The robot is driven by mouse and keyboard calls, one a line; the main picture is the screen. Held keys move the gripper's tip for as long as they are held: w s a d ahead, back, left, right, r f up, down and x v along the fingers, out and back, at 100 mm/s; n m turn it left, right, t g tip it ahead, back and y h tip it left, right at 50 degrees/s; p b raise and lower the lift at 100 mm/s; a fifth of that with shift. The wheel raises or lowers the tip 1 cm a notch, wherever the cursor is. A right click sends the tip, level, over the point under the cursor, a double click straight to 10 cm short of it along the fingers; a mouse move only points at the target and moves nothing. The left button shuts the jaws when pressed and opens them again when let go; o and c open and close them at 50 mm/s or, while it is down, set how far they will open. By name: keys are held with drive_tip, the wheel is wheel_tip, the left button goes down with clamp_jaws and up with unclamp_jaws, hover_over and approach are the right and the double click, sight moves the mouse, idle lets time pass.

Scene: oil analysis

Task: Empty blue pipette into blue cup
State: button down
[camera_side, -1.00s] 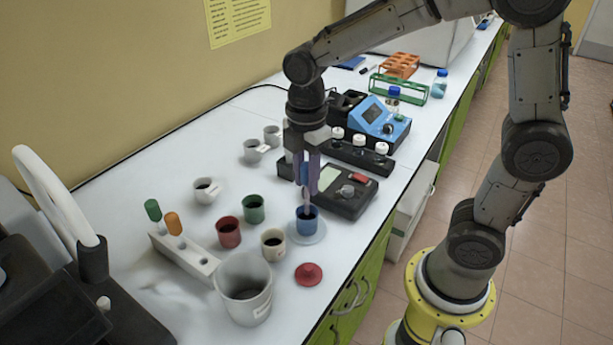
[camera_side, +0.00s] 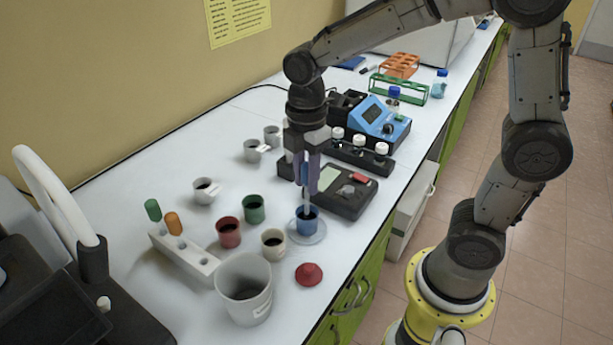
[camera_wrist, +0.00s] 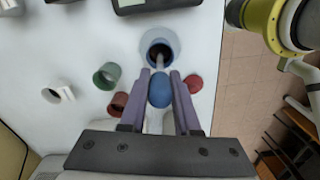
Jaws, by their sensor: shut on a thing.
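The blue cup (camera_side: 307,220) stands on a clear round dish (camera_side: 311,235) near the bench's front edge. My gripper (camera_side: 306,185) is directly above it, pointing down, shut on the blue pipette (camera_wrist: 160,90). In the wrist view the pipette's blue bulb sits between the two purple-grey fingers. Its pale stem points down into the mouth of the blue cup, which also shows in the wrist view (camera_wrist: 159,46). The tip is inside or at the cup's opening; its exact depth is hidden. The cup holds dark liquid.
Red (camera_side: 228,232), green (camera_side: 254,209) and cream (camera_side: 273,242) cups stand left of the blue cup. A large grey beaker (camera_side: 243,290), a red lid (camera_side: 309,274) and a white pipette rack (camera_side: 184,254) are nearby. A dark scale (camera_side: 345,190) is close behind the blue cup.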

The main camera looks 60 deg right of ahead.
sight(306, 164)
drive_tip(key=shift+r, duration=0.15)
drive_tip(key=shift+r, duration=1.4)
drive_tip(key=c, duration=1.3)
unclamp_jaws()
drive_tip(key=shift+c, duration=1.2)
drive_tip(key=shift+r, duration=1.5)
